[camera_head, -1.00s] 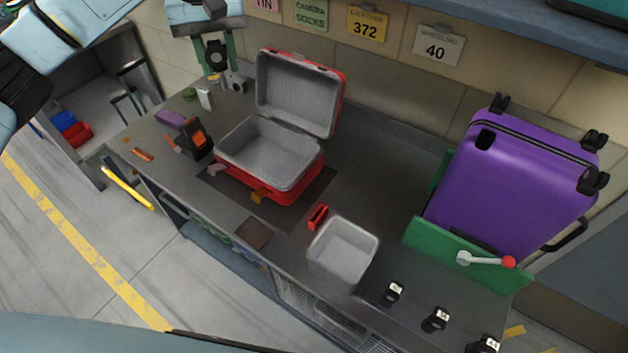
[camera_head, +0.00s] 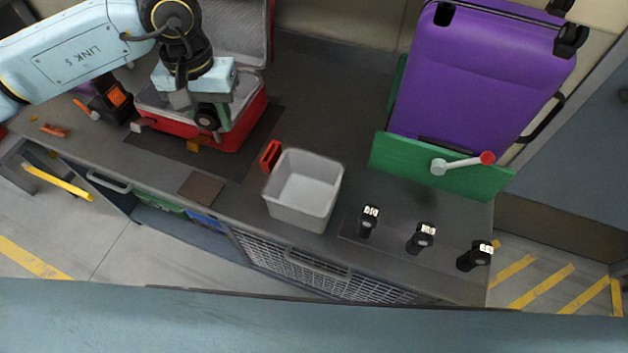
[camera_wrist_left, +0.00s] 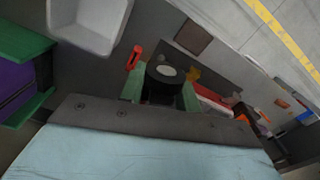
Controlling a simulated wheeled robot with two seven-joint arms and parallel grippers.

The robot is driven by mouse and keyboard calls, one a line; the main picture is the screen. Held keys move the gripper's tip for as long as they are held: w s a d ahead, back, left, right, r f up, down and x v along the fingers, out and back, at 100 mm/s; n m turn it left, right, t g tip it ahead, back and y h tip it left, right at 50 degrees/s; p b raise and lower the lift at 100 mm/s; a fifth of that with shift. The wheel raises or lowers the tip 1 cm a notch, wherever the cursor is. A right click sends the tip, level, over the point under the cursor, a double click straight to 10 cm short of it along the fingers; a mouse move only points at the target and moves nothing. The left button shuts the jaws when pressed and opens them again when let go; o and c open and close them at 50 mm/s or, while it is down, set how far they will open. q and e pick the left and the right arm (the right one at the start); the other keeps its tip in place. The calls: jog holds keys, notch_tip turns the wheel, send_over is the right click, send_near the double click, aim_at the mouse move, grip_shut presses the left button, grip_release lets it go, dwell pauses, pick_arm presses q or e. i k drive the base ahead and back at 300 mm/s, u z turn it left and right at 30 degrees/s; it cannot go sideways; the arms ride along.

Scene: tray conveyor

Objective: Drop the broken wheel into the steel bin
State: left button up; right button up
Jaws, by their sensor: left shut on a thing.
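My left gripper (camera_head: 206,109) is shut on the broken wheel (camera_head: 207,121), a small black wheel with a pale centre, held above the red case. The wheel also shows between the green fingertips in the left wrist view (camera_wrist_left: 162,76). The steel bin (camera_head: 294,214), a light grey open box, stands on the bench to the right of the gripper, apart from it. Its inside looks empty. In the left wrist view the bin (camera_wrist_left: 80,40) is at the upper left. My right gripper is not in view.
The open red suitcase (camera_head: 224,141) lies under the gripper. A small red object (camera_head: 271,155) is beside the bin's left side. A purple suitcase (camera_head: 470,85) stands behind a green panel (camera_head: 400,160) with a red-knobbed lever. Several black labelled wheels (camera_head: 421,238) stand right of the bin.

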aim_at(297, 201)
jog(key=z, duration=0.65)
jog(key=k, duration=0.55)
jog(key=z, duration=0.35)
